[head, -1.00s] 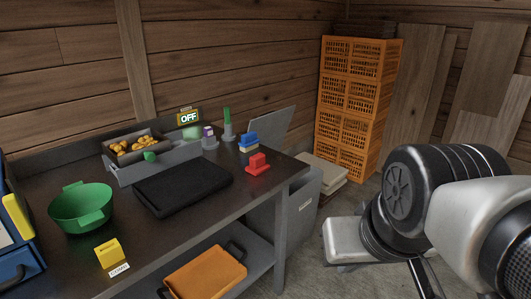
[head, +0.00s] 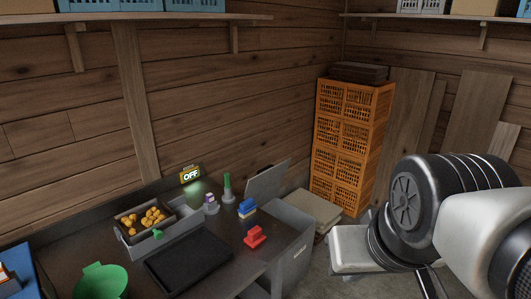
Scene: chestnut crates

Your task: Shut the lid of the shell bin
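The shell bin (head: 290,263) is a grey bin at the right end of the dark workbench, with a small label on its side that is too small to read. Its lid, a flat grey panel (head: 268,179), stands raised and tilted behind the bench end, so the bin looks open. The bin's mouth is largely hidden by the bench. Parts of my arm fill the right side of the head view, right of the bin and apart from it. My gripper's fingers do not show.
On the bench are a black tray (head: 188,262), a green colander (head: 102,283), a grey holder of chestnuts (head: 143,219), a red block (head: 255,237) and a blue block (head: 247,209). Orange crates (head: 349,143) stand stacked in the corner. Pale sacks (head: 313,210) lie behind the bin.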

